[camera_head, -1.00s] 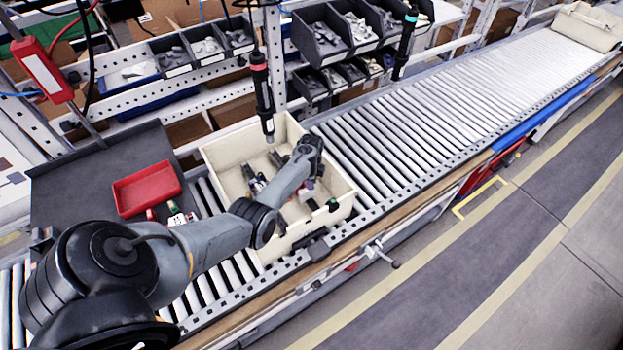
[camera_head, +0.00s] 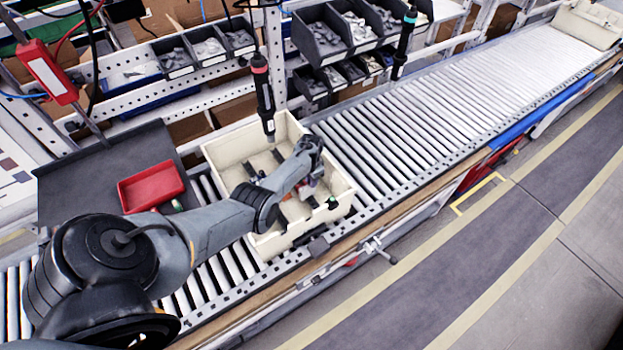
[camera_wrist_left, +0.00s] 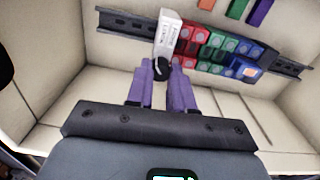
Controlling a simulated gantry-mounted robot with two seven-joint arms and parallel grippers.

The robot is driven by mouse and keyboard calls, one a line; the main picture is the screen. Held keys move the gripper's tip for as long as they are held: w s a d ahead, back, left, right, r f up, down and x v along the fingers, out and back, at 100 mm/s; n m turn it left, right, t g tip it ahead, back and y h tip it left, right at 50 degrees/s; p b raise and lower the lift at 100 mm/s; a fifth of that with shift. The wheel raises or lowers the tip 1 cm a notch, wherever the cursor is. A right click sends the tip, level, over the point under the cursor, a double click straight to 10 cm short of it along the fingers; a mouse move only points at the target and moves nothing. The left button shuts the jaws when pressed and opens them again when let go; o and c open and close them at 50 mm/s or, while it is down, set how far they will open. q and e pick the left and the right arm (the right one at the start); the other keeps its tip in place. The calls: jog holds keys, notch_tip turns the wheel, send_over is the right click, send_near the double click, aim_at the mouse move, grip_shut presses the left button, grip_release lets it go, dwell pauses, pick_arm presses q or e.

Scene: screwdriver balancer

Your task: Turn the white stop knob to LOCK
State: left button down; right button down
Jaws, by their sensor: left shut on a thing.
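In the left wrist view, a white stop (camera_wrist_left: 170,30) with small print sits on a black rail (camera_wrist_left: 125,22), left of a group of red, green and blue blocks (camera_wrist_left: 215,48). A dark round knob (camera_wrist_left: 160,67) shows at the stop's near end. My left gripper (camera_wrist_left: 162,72) has its purple fingers on either side of this knob, shut on it. The knob's exact angle and marking are not readable. In the head view my left gripper (camera_head: 310,185) is inside the cream crate (camera_head: 228,158), mostly hidden by its wrist. My right gripper is out of view.
The crate stands on a roller conveyor (camera_head: 410,125). A red tray (camera_head: 150,187) lies on a dark board to the left. Two screwdrivers hang above: a red-and-black one (camera_head: 263,90) close to my wrist and a black one (camera_head: 404,45) farther right.

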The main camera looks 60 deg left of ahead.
pick_arm(q)
jog(key=shift+n, duration=1)
jog(key=c, duration=1)
grip_release()
jog(key=shift+r, duration=0.1)
